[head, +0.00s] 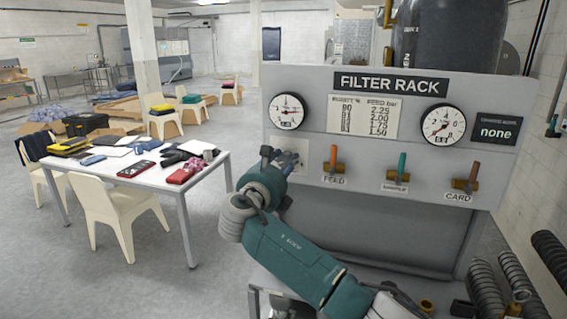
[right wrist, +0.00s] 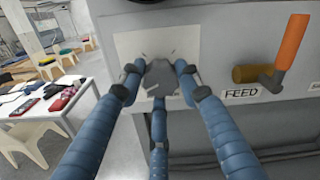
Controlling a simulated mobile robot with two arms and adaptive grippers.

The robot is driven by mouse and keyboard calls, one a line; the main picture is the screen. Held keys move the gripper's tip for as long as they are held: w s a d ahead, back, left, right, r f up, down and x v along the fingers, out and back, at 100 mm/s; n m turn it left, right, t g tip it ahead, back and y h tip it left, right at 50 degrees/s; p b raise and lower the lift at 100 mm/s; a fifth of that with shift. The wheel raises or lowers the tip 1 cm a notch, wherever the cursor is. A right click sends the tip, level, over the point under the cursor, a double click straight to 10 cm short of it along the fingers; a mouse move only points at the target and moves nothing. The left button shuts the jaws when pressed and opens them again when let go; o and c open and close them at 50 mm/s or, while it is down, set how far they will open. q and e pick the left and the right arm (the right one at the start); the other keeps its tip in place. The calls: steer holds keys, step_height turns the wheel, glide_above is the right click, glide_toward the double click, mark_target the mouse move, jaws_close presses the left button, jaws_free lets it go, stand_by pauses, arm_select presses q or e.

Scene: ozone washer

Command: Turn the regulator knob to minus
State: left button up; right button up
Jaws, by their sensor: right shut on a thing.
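The regulator knob (right wrist: 160,78) is a grey knob on a pale plate (right wrist: 132,48) at the left of the filter rack panel. In the right wrist view my right gripper (right wrist: 158,80) has its blue fingers around the knob and is shut on it. In the head view my right gripper (head: 275,160) covers the knob, and part of the pale plate (head: 298,147) shows beside it. The plus and minus marks are too small to read. My left gripper is not in view.
Right of the plate are the orange FEED lever (head: 333,157), a teal lever (head: 401,165) and the brown CARD lever (head: 473,176). Two dials (head: 288,111) (head: 442,124) sit above. A white table (head: 140,181) with several items stands at left.

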steer(key=shift+r+n, duration=0.25)
steer(key=shift+n, duration=0.85)
steer(key=shift+r+n, duration=0.2)
steer(key=shift+n, duration=0.9)
steer(key=o, duration=1)
steer(key=shift+o, duration=0.8)
steer(key=shift+w+f, duration=0.1)
steer(key=shift+w, duration=0.05)
steer(key=shift+f, duration=0.2)
steer(key=v, duration=1.2)
steer(key=shift+f, duration=0.1)
